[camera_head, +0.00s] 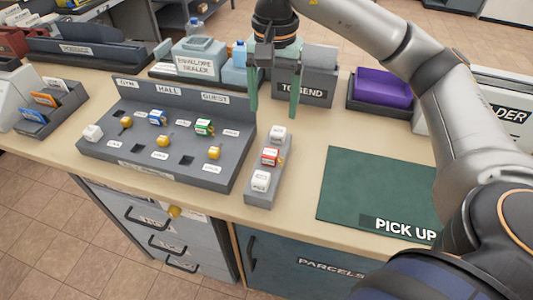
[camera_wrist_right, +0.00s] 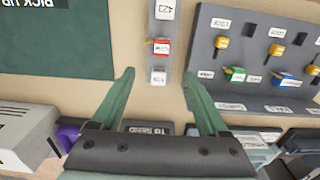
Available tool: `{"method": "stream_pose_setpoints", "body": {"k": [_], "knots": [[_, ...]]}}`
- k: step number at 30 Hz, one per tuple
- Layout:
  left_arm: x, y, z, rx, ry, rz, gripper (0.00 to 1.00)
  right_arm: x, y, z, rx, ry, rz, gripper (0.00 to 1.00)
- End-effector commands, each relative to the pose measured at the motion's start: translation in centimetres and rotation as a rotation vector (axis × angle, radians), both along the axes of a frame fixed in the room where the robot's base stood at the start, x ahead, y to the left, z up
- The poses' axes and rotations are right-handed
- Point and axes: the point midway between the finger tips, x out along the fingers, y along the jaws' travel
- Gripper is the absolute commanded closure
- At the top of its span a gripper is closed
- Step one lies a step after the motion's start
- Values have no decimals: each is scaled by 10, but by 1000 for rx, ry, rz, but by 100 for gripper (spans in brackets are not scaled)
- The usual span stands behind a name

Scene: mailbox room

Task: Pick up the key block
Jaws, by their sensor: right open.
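A narrow grey holder (camera_head: 258,201) stands on the counter with a white block (camera_head: 278,133) at its back, a red block with a white label (camera_head: 270,157) in its middle and a white block (camera_head: 260,181) at its front. The red block also shows in the right wrist view (camera_wrist_right: 161,46). A larger grey board (camera_head: 205,181) to the left holds a blue block (camera_head: 157,118), a green block (camera_head: 204,127), a white block (camera_head: 92,132) and several yellow pieces. I cannot tell which is the key block. My right gripper (camera_head: 273,112) is open and empty, above and behind the narrow holder.
A dark green mat (camera_head: 350,187) lies right of the holder, with bare counter between. Behind stand a grey "to send" bin (camera_head: 306,88), a purple item in a tray (camera_head: 382,87) and an envelope sealer (camera_head: 198,62).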

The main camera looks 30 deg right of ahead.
Motion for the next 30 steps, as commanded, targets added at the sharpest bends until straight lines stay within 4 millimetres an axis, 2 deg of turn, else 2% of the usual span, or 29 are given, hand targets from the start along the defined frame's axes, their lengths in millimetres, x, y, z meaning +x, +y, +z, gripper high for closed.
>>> {"method": "stream_pose_setpoints", "body": {"k": [9, 19, 25, 30], "knots": [[-1, -7, -15, -6, 16, -16, 50, -1, 0, -50, -4, 5, 2, 22], [8, -9, -8, -8, -5, -19, 50, -1, 1, -77, -4, 2, 1, 22], [8, -8, -6, -8, -6, -18, 50, -1, 6, -108, -3, 4, 0, 22], [6, -8, -8, -7, -2, -18, 50, -1, 6, -121, -3, 1, 1, 22]]}}
